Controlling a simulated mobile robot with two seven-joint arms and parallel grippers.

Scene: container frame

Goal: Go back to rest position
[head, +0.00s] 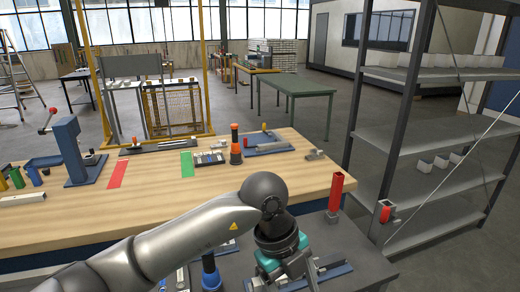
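My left arm comes in from the lower left and reaches across the front of the workbench (250,178). My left gripper (292,280), below a dark wrist with a teal band, points down over the dark lower surface (345,262) at the bottom edge. Its fingertips are cut off or too small to tell, so its opening is unclear. My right gripper does not show.
A red upright block (336,192) and a red part in a grey bracket (385,213) stand right of my wrist. A blue press-like stand (72,150) is on the bench's left. A grey shelf rack (430,135) stands at the right.

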